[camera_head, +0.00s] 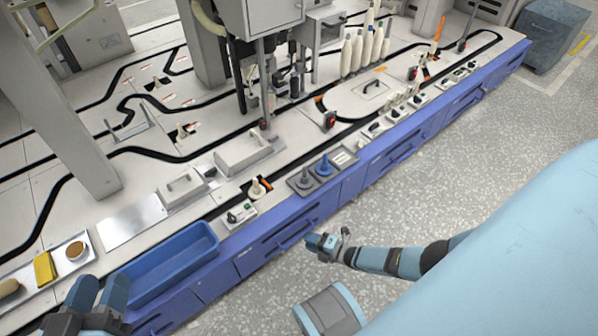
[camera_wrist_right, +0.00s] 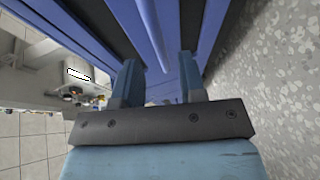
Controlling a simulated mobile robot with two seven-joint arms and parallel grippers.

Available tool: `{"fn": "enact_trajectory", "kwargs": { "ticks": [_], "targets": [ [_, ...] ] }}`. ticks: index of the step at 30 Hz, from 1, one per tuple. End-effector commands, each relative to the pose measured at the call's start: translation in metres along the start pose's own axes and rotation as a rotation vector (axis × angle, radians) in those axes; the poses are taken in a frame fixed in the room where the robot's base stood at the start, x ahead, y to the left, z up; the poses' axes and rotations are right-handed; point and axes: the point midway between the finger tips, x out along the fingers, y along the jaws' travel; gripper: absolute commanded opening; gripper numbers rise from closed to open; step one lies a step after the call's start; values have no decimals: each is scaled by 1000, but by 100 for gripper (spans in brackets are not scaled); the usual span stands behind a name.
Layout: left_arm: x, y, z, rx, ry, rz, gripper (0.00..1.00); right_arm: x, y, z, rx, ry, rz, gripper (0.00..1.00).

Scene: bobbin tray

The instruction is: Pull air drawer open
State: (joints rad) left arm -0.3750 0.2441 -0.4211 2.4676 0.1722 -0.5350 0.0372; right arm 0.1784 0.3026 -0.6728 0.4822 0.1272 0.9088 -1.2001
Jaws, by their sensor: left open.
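Blue drawer fronts run along the machine's near side. One drawer (camera_head: 275,246) with a bar handle (camera_head: 292,238) faces my right gripper (camera_head: 322,244); I cannot read any label naming it as the air drawer. In the right wrist view, the right gripper (camera_wrist_right: 158,68) has its two fingers apart, with the long blue handle bar (camera_wrist_right: 150,30) in line with the gap between them. Nothing is clamped; I cannot tell whether the bar is fully between the fingers. The drawer looks closed. My left gripper (camera_head: 100,292) is open and empty at the lower left.
A blue bin (camera_head: 170,262) sits on the machine's near edge, beside the left gripper. A white tray (camera_head: 48,272) holds a yellow item and a round one. White bobbins (camera_head: 365,50) stand further back.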

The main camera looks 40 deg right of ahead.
Motion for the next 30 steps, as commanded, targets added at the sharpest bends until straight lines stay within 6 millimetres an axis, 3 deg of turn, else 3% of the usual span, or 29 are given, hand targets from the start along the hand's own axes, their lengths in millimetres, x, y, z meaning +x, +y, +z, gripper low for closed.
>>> {"fn": "enact_trajectory", "kwargs": {
  "ticks": [3, 9, 20, 25, 30],
  "targets": [
    [2, -5, 1, 51, 28, -1, 43, 23, -3, 0, 1, 0, 1, 37],
    [5, -9, -2, 102, 57, -4, 43, 42, -2, 0, 1, 0, -1, 37],
    [4, -10, -3, 115, 60, -4, 43, 47, 0, -1, 2, 0, -1, 37],
    [4, -9, -4, 114, 60, -4, 43, 46, 0, 0, 2, 0, -1, 0],
    [4, -9, -4, 114, 61, -4, 43, 46, 0, 0, 2, 0, -1, 0]
  ]
}}
